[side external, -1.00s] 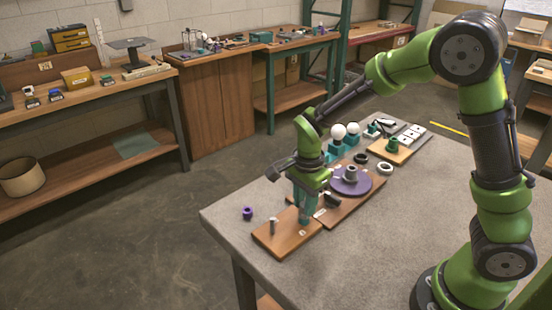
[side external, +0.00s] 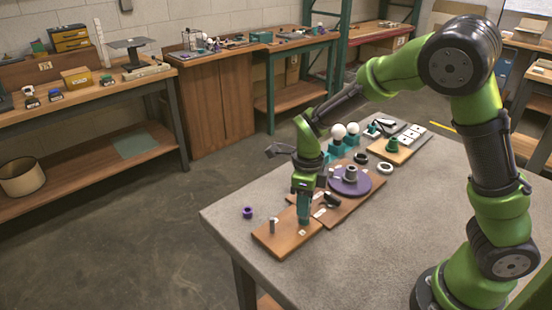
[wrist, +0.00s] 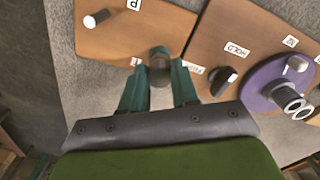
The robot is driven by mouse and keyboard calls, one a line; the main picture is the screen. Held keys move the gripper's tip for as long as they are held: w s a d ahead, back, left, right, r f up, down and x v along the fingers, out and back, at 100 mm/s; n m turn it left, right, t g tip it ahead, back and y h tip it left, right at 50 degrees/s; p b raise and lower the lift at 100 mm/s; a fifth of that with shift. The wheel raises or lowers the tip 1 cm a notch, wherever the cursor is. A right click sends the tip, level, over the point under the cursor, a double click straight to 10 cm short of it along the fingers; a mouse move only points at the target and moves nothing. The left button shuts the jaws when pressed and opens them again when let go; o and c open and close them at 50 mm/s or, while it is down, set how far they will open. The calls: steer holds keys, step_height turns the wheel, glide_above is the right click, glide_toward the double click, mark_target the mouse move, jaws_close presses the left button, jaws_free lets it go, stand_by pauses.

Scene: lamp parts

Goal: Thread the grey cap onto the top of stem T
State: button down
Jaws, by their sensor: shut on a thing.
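My gripper (wrist: 159,72) points down over the left wooden board (side external: 287,238), its teal fingers shut on a dark grey round piece (wrist: 159,58), which I take to be the grey cap. A small label (wrist: 136,61), perhaps T, lies beside the piece. I cannot make out a stem under it, nor whether they touch. A bare grey peg (wrist: 97,19) stands on the same board near another letter label (wrist: 133,4).
A purple ring (side external: 248,212) lies left of the boards. White balls on teal stands (side external: 338,147) are behind. The front table is clear.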

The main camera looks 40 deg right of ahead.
steer(key=shift+s+f+m, duration=0.2)
steer(key=shift+m, duration=0.5)
steer(key=shift+m, duration=0.5)
steer(key=c, duration=1.2)
jaws_free()
steer(key=o, duration=0.4)
steer(key=shift+w, duration=0.1)
steer(key=shift+r, duration=0.1)
